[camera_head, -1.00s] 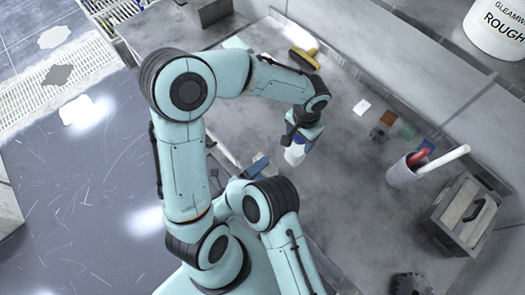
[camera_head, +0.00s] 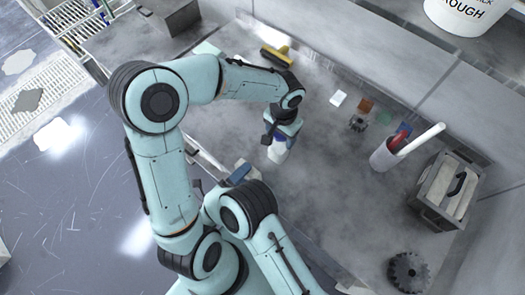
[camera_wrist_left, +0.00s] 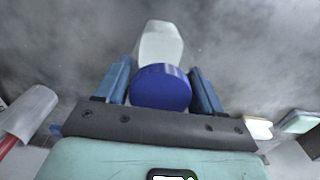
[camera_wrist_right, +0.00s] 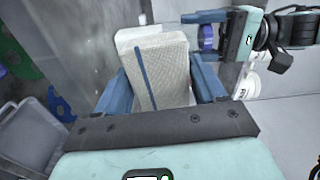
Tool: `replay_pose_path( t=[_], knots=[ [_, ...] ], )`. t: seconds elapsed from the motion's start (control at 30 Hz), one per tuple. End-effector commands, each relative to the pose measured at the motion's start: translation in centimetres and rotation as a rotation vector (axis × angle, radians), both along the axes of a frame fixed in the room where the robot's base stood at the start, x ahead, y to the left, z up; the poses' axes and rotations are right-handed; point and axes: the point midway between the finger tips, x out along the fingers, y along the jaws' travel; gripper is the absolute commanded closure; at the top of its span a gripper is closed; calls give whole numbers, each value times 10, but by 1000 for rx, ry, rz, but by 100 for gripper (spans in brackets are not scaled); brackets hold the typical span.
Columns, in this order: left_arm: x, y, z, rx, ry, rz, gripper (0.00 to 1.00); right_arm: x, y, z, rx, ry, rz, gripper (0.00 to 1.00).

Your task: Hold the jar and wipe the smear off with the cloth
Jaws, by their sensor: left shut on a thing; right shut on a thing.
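The jar has a white body and a blue lid. My left gripper (camera_head: 279,138) is shut on the jar (camera_head: 277,153) above the grey bench. The left wrist view shows the lid (camera_wrist_left: 161,87) between the blue fingers and the pale body (camera_wrist_left: 160,42) beyond it. My right gripper (camera_wrist_right: 160,92) is shut on the cloth (camera_wrist_right: 158,72), an off-white folded pad with a blue stripe. In the right wrist view the left gripper (camera_wrist_right: 215,30) and the lid stand just beyond the cloth, at its right; whether jar and cloth touch I cannot tell. I can make out no smear.
A cup (camera_head: 384,156) with rod-like items stands on the bench, with a grey caddy (camera_head: 444,190) to its right. A dark gear (camera_head: 408,271) lies at lower right.

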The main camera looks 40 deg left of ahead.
Motion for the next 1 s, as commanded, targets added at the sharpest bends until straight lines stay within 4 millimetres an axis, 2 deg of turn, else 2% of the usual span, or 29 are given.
replay_pose_path(
  t=[0.03, 0.47, 0.67, 1.0],
  knots=[
    [0, 0, -1, 1, 2, -3, 69, -20, 5, -5, -15, 22, 42, 63],
    [0, 0, -1, 1, 1, -3, 69, -17, 5, -5, -14, 22, 41, 63],
    [0, 0, -1, 0, 0, -3, 69, 0, 4, -6, -11, 18, 37, 63],
    [0, 0, -1, 0, 0, -1, 69, 42, 1, -6, -3, 9, 17, 63]
  ],
)
